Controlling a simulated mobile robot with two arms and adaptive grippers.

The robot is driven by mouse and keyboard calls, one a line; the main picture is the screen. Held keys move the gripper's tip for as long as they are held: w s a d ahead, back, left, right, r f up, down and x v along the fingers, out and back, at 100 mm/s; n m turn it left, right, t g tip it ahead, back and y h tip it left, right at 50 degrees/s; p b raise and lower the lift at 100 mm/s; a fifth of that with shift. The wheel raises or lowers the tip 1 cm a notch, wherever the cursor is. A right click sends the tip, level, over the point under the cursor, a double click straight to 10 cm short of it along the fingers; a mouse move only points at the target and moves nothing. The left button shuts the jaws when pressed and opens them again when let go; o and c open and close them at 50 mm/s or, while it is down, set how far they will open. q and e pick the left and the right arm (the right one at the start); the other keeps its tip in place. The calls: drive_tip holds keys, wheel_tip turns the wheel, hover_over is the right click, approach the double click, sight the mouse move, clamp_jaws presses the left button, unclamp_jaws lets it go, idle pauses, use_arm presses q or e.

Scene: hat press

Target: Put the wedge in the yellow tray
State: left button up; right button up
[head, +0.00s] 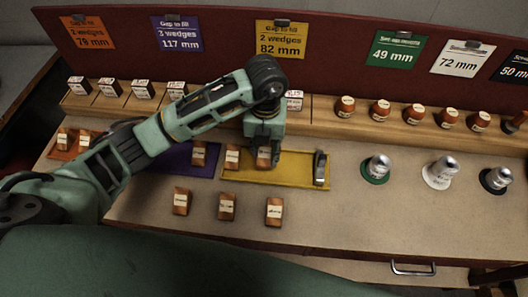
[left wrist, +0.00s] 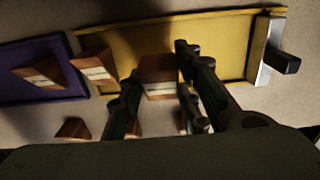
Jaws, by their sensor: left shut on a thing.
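My left gripper (head: 264,143) points down over the yellow tray (head: 298,166), shut on a brown wedge (head: 264,160) with a pale label. In the left wrist view this wedge (left wrist: 158,72) sits between the two fingers, over the tray's near part; whether it touches the tray floor I cannot tell. Another wedge (head: 232,153) is at the tray's left end, left of the held one. It also shows in the left wrist view (left wrist: 92,68). My right gripper is not in view.
A purple tray (head: 176,160) with a wedge (head: 198,152) adjoins on the left. Several loose wedges (head: 226,207) stand in front. A silver and black block (head: 320,169) is at the yellow tray's right end. Weights (head: 376,168) on coloured discs stand further right. Signs hang behind.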

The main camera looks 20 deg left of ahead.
sight(263, 156)
use_arm(q)
drive_tip(key=shift+w+a+f, duration=0.3)
drive_tip(key=shift+a+f, duration=0.1)
drive_tip(key=shift+f, duration=0.05)
wheel_tip(263, 156, down, 3)
drive_tip(key=shift+f+p, duration=0.15)
drive_tip(key=shift+p, duration=0.5)
drive_tip(key=shift+f, duration=0.2)
drive_tip(key=shift+f, duration=0.1)
drive_tip(key=shift+f, duration=0.15)
drive_tip(key=o, duration=1.1)
drive_tip(key=shift+o, duration=0.2)
